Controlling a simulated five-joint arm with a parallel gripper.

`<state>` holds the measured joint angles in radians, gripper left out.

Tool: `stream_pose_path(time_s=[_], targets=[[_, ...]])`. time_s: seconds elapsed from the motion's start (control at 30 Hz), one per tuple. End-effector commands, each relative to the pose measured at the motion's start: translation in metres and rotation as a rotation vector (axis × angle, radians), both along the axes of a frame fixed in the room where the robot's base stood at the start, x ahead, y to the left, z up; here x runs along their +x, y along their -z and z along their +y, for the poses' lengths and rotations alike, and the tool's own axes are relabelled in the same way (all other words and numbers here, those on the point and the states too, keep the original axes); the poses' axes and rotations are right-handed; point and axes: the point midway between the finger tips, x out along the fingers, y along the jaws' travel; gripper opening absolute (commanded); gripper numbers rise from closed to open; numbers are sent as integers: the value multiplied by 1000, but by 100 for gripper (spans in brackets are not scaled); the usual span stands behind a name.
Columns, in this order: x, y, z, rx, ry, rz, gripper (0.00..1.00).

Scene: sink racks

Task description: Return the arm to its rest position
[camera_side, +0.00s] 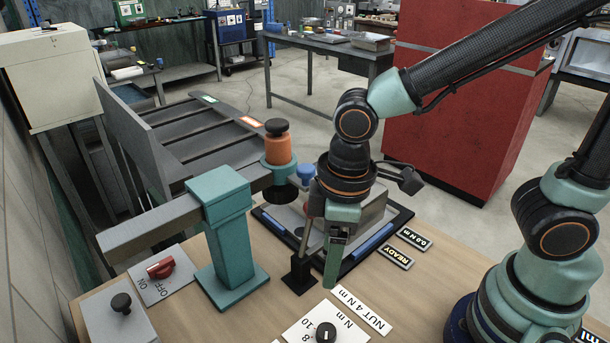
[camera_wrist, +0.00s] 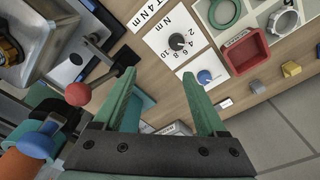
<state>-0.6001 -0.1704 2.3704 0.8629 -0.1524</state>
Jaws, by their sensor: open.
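My gripper (camera_side: 333,280) points down above the wooden bench in the side view, beside a thin lever rod on a black base. In the wrist view the two green fingers of my gripper (camera_wrist: 160,80) stand apart with nothing between them. My arm reaches in from the upper right, bent at the wrist. Its rest position is not marked in either view.
A teal post (camera_side: 228,240) with a side arm carries an orange tool (camera_side: 278,148) left of my gripper. A red-knobbed lever (camera_wrist: 77,94) is near the left finger. A dial panel (camera_side: 324,325), a red tray (camera_wrist: 245,52) and a grey fixture (camera_side: 372,215) are nearby.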

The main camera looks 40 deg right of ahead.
Motion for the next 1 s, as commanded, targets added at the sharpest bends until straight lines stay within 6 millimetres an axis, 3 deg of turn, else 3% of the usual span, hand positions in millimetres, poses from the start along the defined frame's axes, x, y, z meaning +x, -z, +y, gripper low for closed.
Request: stream_pose_path(time_s=[0.1,0.2,0.43,0.6,1.0], targets=[[25,-30,-41,61,199,-97,74],[38,-53,-78,102,366,-180,74],[44,-89,-146,155,651,-337,74],[42,-99,-165,166,733,-387,74],[41,-100,-167,167,740,-390,74]])
